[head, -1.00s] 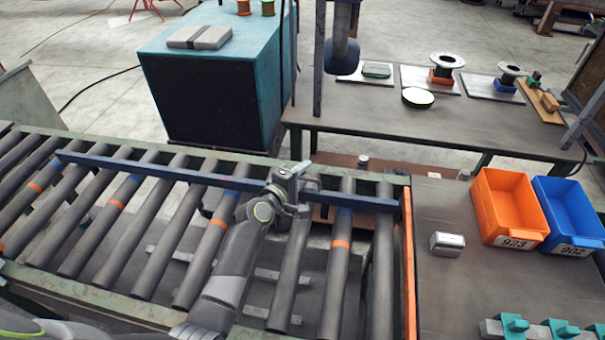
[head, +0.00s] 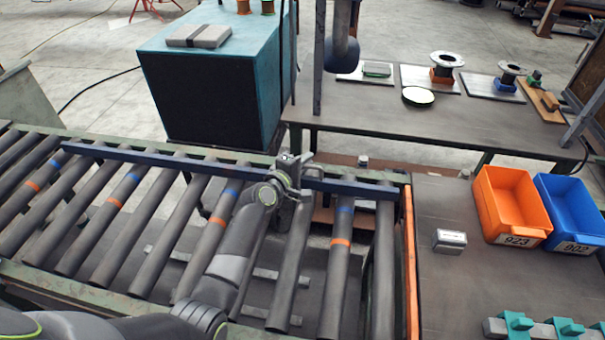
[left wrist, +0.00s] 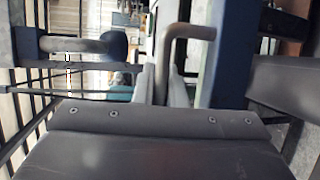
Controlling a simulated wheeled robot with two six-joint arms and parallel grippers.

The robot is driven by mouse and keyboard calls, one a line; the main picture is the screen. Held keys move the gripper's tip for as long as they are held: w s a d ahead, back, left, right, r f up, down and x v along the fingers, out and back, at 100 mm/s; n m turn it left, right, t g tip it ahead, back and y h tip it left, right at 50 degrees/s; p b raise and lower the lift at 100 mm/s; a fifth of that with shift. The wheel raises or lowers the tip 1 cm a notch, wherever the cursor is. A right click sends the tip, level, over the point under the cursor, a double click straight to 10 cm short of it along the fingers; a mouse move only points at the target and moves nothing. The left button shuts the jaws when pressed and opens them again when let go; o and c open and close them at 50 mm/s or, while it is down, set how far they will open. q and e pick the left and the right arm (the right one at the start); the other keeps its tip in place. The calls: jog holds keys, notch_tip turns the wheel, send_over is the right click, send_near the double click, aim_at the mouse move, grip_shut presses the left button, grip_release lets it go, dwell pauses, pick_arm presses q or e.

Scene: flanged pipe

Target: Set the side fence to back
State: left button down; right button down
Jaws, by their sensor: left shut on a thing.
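The side fence (head: 215,166) is a long blue bar lying across the rollers near the far rail of the conveyor. Blue marks (head: 231,192) on several rollers show just in front of it, and orange marks (head: 217,221) lie nearer to me. My right gripper is not in view.
The conveyor's far rail (head: 225,154) runs close behind the fence. An orange strip (head: 409,260) edges the right-hand table, which holds an orange bin (head: 510,205), a blue bin (head: 570,213) and a small metallic block (head: 449,241). A teal-topped cabinet (head: 215,90) stands behind the conveyor.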

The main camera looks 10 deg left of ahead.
pick_arm(q)
jog(key=w, duration=0.1)
jog(key=w+b, duration=0.1)
jog(key=w, duration=0.1)
jog(key=w+b, duration=0.1)
jog(key=w, duration=0.1)
jog(key=shift+f, duration=0.25)
jog(key=shift+w+r, duration=0.2)
jog(key=shift+w, duration=0.3)
jog(key=c, duration=1.5)
grip_release()
jog(key=shift+s, duration=0.1)
